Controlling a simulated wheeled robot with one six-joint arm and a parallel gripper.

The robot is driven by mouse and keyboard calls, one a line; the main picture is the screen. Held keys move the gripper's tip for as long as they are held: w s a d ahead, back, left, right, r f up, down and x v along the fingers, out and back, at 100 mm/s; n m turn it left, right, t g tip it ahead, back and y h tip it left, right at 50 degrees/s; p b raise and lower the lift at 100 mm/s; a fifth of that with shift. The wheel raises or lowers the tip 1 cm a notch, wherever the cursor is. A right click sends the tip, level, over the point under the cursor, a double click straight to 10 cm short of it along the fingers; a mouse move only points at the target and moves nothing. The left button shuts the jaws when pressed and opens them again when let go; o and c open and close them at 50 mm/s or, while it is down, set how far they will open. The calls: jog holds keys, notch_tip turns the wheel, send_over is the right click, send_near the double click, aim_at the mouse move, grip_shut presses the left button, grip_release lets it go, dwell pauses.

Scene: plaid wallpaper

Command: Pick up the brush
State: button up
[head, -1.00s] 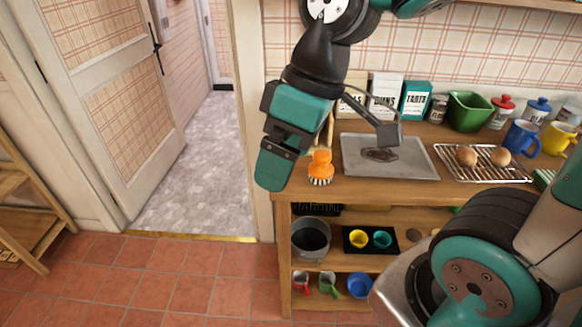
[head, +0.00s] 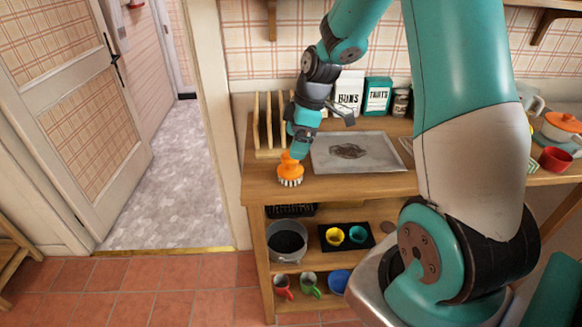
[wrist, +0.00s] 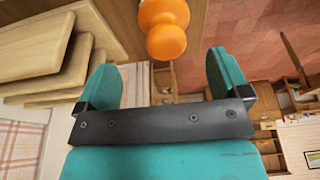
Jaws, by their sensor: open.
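The orange brush (head: 290,168) stands on its pale bristles near the left front corner of the wooden counter (head: 345,187). My gripper (head: 299,150) is right at the brush in the head view and covers part of its top. In the wrist view, the brush's rounded orange handle (wrist: 163,27) shows just beyond the fingertips, roughly centred between them. The two teal fingers of my gripper (wrist: 163,72) are spread apart with nothing between them. The bristles are hidden in the wrist view.
A metal tray with a dark patch (head: 325,158) lies right of the brush. A wooden rack (head: 268,152) stands close behind it and looms at the left in the wrist view. Canisters (head: 377,97) line the wall. The counter's left edge is close.

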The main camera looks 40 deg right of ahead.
aim_at(289, 163)
jog(key=shift+s+a+p+x, duration=0.15)
jog(key=shift+p+x, duration=0.2)
jog(key=shift+x, duration=1.45)
jog(key=shift+s+a+p+x, duration=0.15)
jog(key=shift+p+x, duration=0.15)
jog(key=shift+x, duration=1.5)
jog(key=c, duration=1)
jog(key=shift+r, duration=0.15)
notch_tip(289, 163, up, 20)
jog(key=shift+f+b, duration=0.1)
jog(key=shift+b, duration=0.45)
